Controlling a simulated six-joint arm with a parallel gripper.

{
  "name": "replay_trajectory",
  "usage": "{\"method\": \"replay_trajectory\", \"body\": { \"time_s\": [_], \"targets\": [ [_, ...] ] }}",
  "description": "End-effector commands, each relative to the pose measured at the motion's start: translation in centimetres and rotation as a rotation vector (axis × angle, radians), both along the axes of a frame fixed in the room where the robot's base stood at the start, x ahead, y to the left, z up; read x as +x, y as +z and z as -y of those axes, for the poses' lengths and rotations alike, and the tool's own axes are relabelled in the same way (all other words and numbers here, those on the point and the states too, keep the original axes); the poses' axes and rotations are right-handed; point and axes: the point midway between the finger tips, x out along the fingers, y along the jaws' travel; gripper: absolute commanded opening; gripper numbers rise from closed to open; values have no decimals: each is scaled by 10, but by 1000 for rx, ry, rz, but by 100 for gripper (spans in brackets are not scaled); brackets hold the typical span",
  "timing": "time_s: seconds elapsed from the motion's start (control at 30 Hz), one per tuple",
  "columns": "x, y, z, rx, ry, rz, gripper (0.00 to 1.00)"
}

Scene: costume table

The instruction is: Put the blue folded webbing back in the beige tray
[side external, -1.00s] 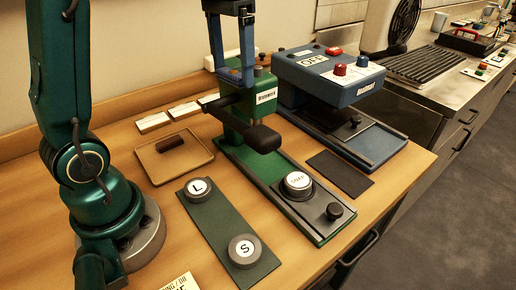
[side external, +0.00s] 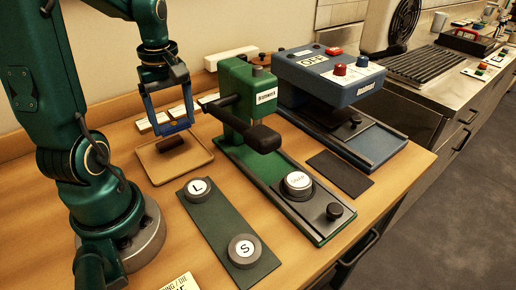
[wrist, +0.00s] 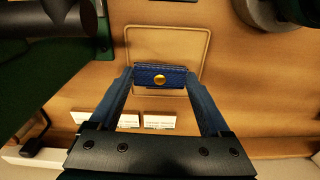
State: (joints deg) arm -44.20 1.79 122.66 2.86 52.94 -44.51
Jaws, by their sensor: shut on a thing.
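The blue folded webbing (wrist: 176,70) has a round brass stud on its face in the wrist view. My gripper (wrist: 162,78) is shut on it, one finger at each end. In the side view, my gripper (side external: 171,129) holds the webbing above the beige tray (side external: 198,158), seemingly a little clear of it. The shallow tray's rim (wrist: 209,48) shows around the webbing in the wrist view. A dark brown piece (side external: 172,143) lies in the tray under the gripper. It is hidden in the wrist view.
The green press (side external: 240,92) stands close on the right, its dark handle jutting forward. White labelled blocks (side external: 180,112) stand behind the tray. A dark green panel (side external: 215,217) with L and S buttons lies in front. A blue machine (side external: 330,80) stands farther right.

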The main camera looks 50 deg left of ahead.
Motion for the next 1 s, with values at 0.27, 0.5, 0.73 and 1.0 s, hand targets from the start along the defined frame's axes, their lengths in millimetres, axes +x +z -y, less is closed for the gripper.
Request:
{"method": "replay_trajectory", "body": {
  "time_s": [0.27, 0.5, 0.73, 1.0],
  "targets": [
    [-6, -35, 2, -3, 55, -7, 19],
    [-5, -57, 1, 0, 52, -4, 19],
    [-6, -82, 1, -1, 51, -6, 19],
    [-5, -86, 1, 3, 51, -1, 19]
  ]
}}
